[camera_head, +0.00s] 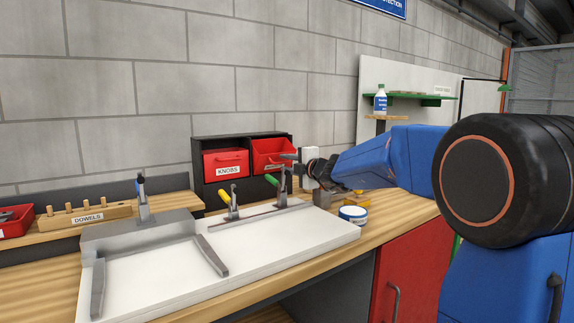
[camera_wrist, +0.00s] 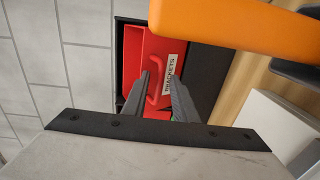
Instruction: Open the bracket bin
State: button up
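The bracket bin (camera_wrist: 138,55) is red and labelled BRACKETS, with a red loop handle (camera_wrist: 156,99) on its front. In the head view, this red bin (camera_head: 268,153) is the right one in a black two-bay cabinet (camera_head: 198,158). Its front looks slanted there, and I cannot tell how far out it stands. My gripper (camera_head: 292,157) is just in front of its right side. In the wrist view, my two dark fingers (camera_wrist: 160,78) are apart with the handle between or just beyond them. I cannot see contact.
A red KNOBS bin (camera_head: 225,161) sits in the left bay. Toggle clamps with yellow (camera_head: 225,196) and green (camera_head: 271,180) handles stand on the white board (camera_head: 290,235) below. A white-and-blue tub (camera_head: 353,214) stands right of it. An orange bar (camera_wrist: 235,22) crosses the wrist view's upper right.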

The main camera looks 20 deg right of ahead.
jog(key=shift+c, duration=0.6)
grip_shut()
jog(key=shift+f, duration=0.1)
dwell(0.8)
